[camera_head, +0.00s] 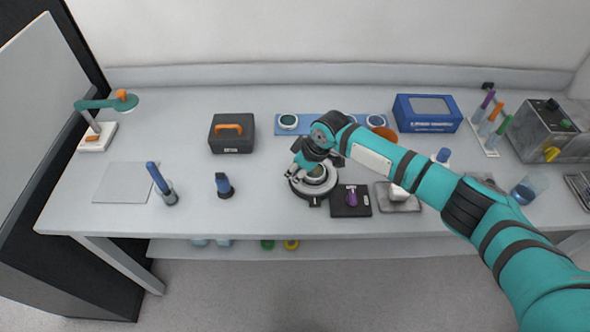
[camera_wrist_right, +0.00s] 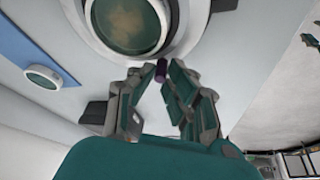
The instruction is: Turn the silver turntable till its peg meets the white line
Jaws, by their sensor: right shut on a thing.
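The silver turntable (camera_head: 328,190) stands on a dark base near the middle of the bench, with a round greenish disc on top. In the right wrist view the turntable (camera_wrist_right: 181,22) is cut off by the top edge. A short dark purple peg (camera_wrist_right: 161,70) shows at its rim, between the fingertips. My right gripper (camera_head: 297,172) reaches over the turntable from the right, at its left side; in the wrist view my right gripper (camera_wrist_right: 160,72) is shut on the peg. I cannot make out the white line. My left gripper is not in view.
A black pad (camera_head: 338,208) with a purple-handled tool lies just right of the turntable. A blue board (camera_head: 262,124) with round pieces lies behind. A dark case (camera_head: 232,141) and a blue-and-black object (camera_head: 224,185) stand left.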

